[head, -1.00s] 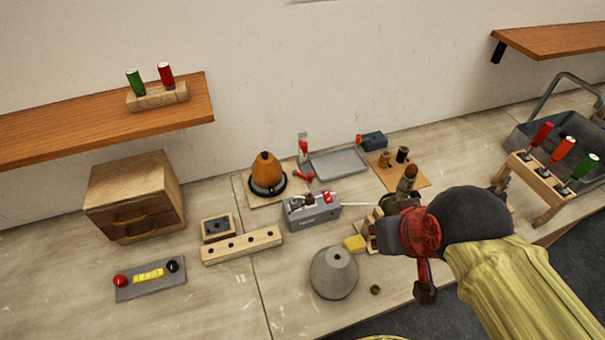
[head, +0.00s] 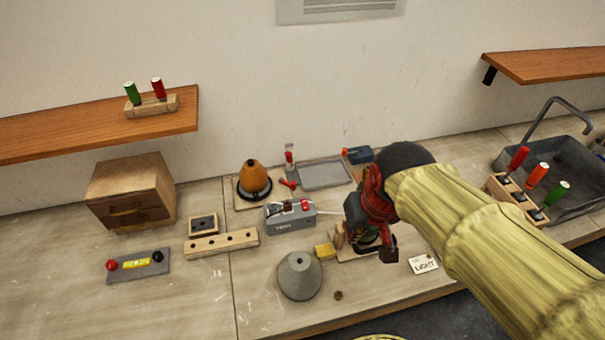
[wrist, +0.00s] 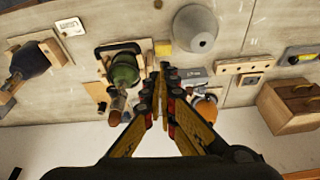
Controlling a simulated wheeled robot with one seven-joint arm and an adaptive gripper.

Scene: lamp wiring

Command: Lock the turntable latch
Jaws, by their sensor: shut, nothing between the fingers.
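An orange lamp body (head: 254,177) stands on a round black turntable (head: 255,192) on a wooden board at the back of the bench. A small red lever (head: 287,184), which looks like the latch, lies at the board's right edge; its exact setting is too small to tell. In the wrist view the orange body (wrist: 207,108) is partly hidden behind a finger, and the latch cannot be made out. My gripper (head: 355,215) is right of the turntable, apart from it, above the green-based lamp. In the wrist view my gripper (wrist: 164,72) is shut and empty.
A grey switch box (head: 290,218) stands in front of the turntable board. A red-tipped upright clamp (head: 290,157) and a grey tray (head: 325,174) are behind and right. A grey cone shade (head: 300,278) and a yellow block (head: 325,251) stand nearer the front.

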